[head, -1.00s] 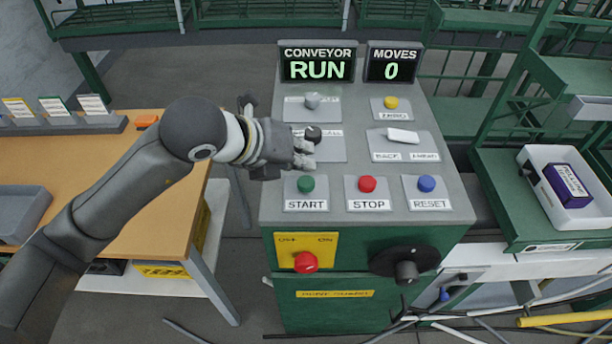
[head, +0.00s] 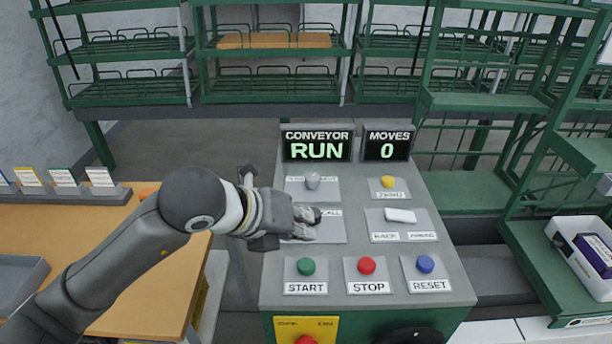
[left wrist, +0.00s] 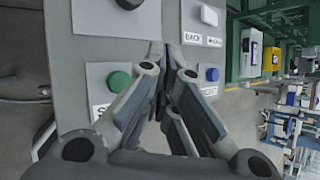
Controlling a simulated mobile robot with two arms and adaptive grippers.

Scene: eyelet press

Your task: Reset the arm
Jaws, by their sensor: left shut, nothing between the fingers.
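The control panel (head: 452,285) stands in the middle of the head view. My left gripper (head: 312,227) is over its left side, by the CALL plate, shut and empty. A black knob (head: 315,213) shows right beside the fingertips; I cannot tell whether they touch it. The blue RESET button (head: 425,264) is at the panel's front right, apart from the gripper. The wrist view shows the gripper's fingers (left wrist: 165,75) between the green START button (left wrist: 119,81) and the blue button (left wrist: 211,74). The fingers hide the red STOP button there. My right gripper is not in view.
The displays read CONVEYOR RUN (head: 317,147) and MOVES 0 (head: 387,147). A wooden table (head: 110,225) is left; green racks (head: 480,102) stand behind and right.

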